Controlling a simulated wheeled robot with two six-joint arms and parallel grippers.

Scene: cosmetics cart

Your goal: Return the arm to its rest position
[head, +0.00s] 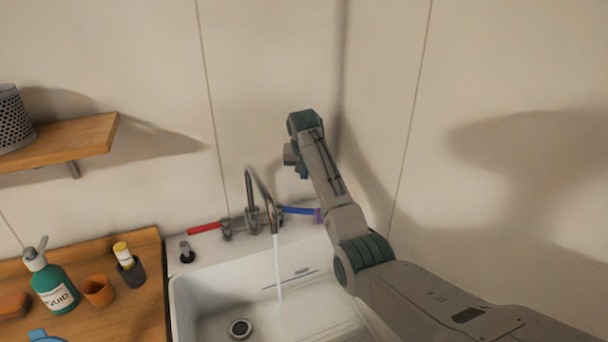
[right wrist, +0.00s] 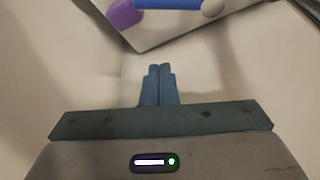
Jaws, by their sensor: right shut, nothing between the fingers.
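My right arm reaches in from the right in the head view, raised over the right side of the sink. My right gripper (head: 303,173) is at its far end, above the blue tap handle (head: 298,210) and apart from it. In the right wrist view the two dark fingers of my right gripper (right wrist: 159,70) are together, with nothing between them. The blue handle (right wrist: 168,4) and its purple end (right wrist: 125,14) show at the top of that view. My left gripper is not in view.
Water runs from the faucet (head: 258,190) into the white sink (head: 185,297). A red handle (head: 204,228) is on its left. A wooden counter (head: 95,254) holds a soap bottle (head: 55,285) and cups. A wooden shelf (head: 75,141) is at upper left. Walls stand close behind the arm.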

